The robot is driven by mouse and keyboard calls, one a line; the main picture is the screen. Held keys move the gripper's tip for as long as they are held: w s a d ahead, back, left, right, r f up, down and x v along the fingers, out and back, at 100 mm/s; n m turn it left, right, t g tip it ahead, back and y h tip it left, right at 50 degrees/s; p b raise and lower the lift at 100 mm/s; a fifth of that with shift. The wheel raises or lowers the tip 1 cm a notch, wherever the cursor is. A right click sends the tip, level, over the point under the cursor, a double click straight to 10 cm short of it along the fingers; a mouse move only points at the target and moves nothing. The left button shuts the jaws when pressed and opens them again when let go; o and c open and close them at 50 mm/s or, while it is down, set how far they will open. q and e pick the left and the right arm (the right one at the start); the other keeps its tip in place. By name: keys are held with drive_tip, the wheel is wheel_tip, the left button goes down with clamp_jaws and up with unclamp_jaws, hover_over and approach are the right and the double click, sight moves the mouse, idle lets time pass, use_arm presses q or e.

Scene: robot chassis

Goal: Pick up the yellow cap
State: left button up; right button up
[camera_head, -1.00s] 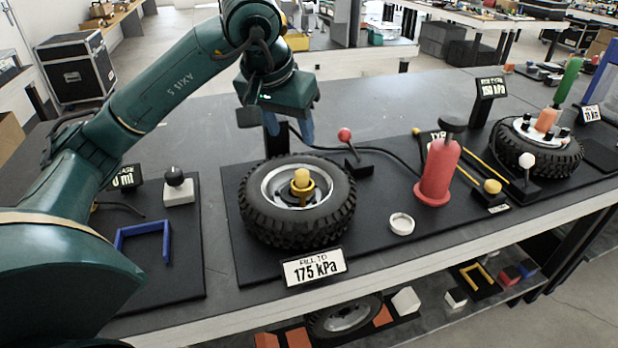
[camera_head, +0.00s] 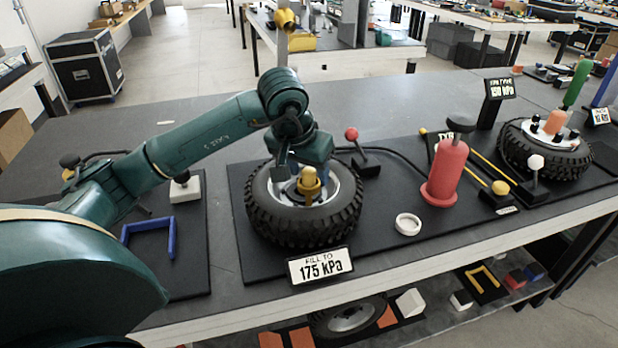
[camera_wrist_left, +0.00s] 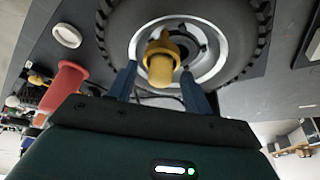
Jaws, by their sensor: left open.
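The yellow cap (camera_head: 309,175) stands upright at the hub of the tire (camera_head: 305,222), which lies flat on a black mat on the table. My left gripper (camera_head: 297,172) is low over the tire, just behind the cap in the head view. In the left wrist view, the yellow cap (camera_wrist_left: 161,66) shows between the two blue fingers of my left gripper (camera_wrist_left: 160,82). The fingers are open, one on each side of the cap, with gaps between. The gripper holds nothing. My right gripper is not in view.
A sign (camera_head: 320,265) stands before the tire. A red-knobbed lever (camera_head: 352,134) is behind it to the right, with a hose. A white ring (camera_head: 407,223) and a red pump cylinder (camera_head: 446,172) stand to the right. A blue bracket (camera_head: 150,228) lies to the left.

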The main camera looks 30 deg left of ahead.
use_arm(q)
drive_tip(key=shift+c, duration=0.2)
drive_tip(key=c, duration=1)
drive_tip(key=shift+r, duration=0.1)
